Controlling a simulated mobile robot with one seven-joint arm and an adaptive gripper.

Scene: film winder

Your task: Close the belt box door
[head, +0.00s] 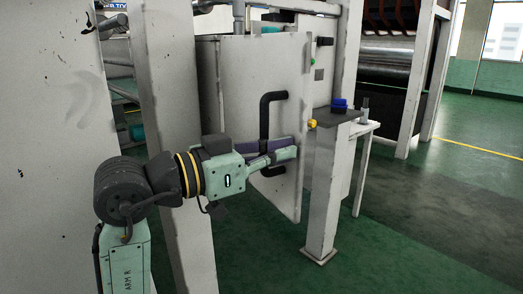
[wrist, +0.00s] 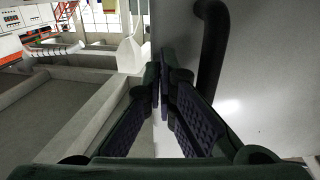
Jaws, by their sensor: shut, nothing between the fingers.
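The belt box door (head: 240,85) is a pale, worn panel with a black bar handle (head: 264,118). In the head view it stands at an angle, its right edge free of the frame, so it looks open. My gripper (head: 292,153) is in front of the door's lower part, crossing the handle's lower end. In the wrist view the fingers (wrist: 161,80) are together with nothing between them, beside the door face (wrist: 265,100) and left of the handle (wrist: 212,50). I cannot tell whether the fingers touch the door.
Green floor (head: 400,230) is clear at the right.

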